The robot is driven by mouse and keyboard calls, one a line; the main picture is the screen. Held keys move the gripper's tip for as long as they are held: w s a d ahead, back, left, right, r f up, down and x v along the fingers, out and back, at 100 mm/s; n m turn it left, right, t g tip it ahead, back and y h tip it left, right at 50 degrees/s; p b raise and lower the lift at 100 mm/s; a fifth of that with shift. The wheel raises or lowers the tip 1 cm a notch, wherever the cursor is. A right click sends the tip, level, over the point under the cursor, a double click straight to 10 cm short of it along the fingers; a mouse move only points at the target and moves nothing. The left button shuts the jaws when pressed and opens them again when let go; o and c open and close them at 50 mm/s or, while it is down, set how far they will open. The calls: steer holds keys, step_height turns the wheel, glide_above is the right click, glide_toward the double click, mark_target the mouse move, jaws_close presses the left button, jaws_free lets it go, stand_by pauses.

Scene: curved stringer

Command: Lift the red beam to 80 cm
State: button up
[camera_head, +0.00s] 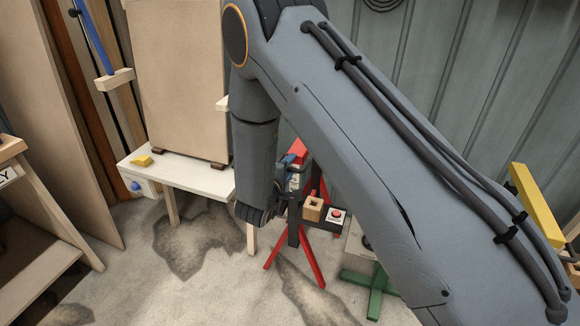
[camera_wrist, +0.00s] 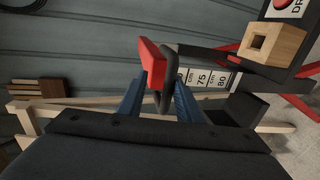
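The red beam (camera_wrist: 152,63) shows end-on near the middle of the wrist view, with a black loop (camera_wrist: 172,75) against its right side. In the head view a red piece (camera_head: 298,149), which looks like the beam, shows partly behind my arm. My gripper (camera_wrist: 160,92) has two blue fingers, one on each side of the loop and beam end. Their tips are partly hidden there, so I cannot tell whether they touch or squeeze it. A white scale (camera_wrist: 208,78) with 75 and 80 cm marks lies just right of the loop. My gripper also shows small in the head view (camera_head: 290,172).
A stand with red legs (camera_head: 310,262) is below my gripper. Beside it are a wooden block with a square hole (camera_head: 312,208) and a red button (camera_head: 337,214). A green-footed stand (camera_head: 368,285) is to the right, a white table (camera_head: 195,178) to the left. A corrugated wall stands behind.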

steer(key=v, duration=0.7)
steer(key=shift+s+b, duration=0.35)
steer(key=shift+b, duration=0.1)
steer(key=shift+a, duration=0.1)
steer(key=w+d+m+g+y, duration=0.1)
steer(key=w+d+r+m+g+y, duration=0.1)
steer(key=m, duration=0.1)
steer(key=shift+w+d+r+y, duration=0.1)
steer(key=shift+r+y, duration=0.05)
steer(key=shift+y, duration=0.25)
steer(key=s+d+r+m+g+y, duration=0.1)
steer(key=s+d+r+m+g, duration=0.1)
steer(key=s+d, duration=0.4)
steer(key=s+d+r+m+g, duration=0.3)
steer(key=s+d+m+g, duration=0.2)
steer(key=s, duration=0.7)
steer(key=s+d+r+m+g+y, duration=0.1)
steer(key=s+d+m+g, duration=0.3)
steer(key=s+d, duration=0.5)
steer(key=shift+s+r+g+y, duration=0.3)
steer(key=shift+s+r+g, duration=0.15)
steer(key=shift+r+g, duration=0.25)
